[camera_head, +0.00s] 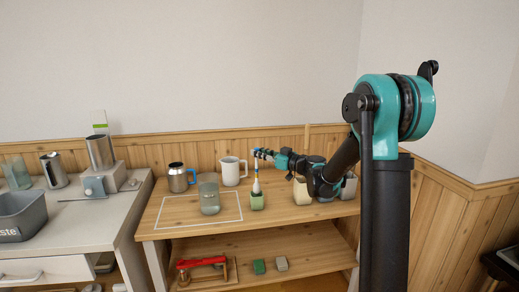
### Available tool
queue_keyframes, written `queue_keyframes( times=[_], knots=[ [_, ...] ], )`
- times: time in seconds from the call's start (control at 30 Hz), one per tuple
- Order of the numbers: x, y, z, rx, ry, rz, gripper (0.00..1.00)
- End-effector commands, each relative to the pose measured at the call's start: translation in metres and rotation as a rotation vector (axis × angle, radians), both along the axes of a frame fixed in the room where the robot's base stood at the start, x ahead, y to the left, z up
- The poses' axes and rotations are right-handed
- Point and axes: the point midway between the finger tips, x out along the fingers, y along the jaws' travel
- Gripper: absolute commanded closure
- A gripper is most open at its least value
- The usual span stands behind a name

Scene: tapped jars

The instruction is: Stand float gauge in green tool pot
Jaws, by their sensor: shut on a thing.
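The green tool pot (257,203) is a small, squarish pot standing on the wooden table, right of the white outlined area. The float gauge (257,186) is a slim upright piece with a pale, widening lower part, directly over the pot. Its lower end meets the pot's rim in this view; I cannot tell whether it rests inside or hangs just above. My gripper (259,154) reaches in from the right and is shut on the gauge's upper end. The fingers are small here and hide the gauge's top.
A glass jar (210,198) with liquid stands just left of the pot. A cream container (301,191) stands right, near my arm. The table's front middle is clear.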

Motion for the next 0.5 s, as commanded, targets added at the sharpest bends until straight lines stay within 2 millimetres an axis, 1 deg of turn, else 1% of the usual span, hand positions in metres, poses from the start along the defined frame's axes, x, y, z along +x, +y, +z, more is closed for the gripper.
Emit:
queue_keyframes(
  times=[0.5],
  knots=[
    [0.0, 0.0, -0.037, 0.0, 0.0, 0.0, 1.0]
  ],
)
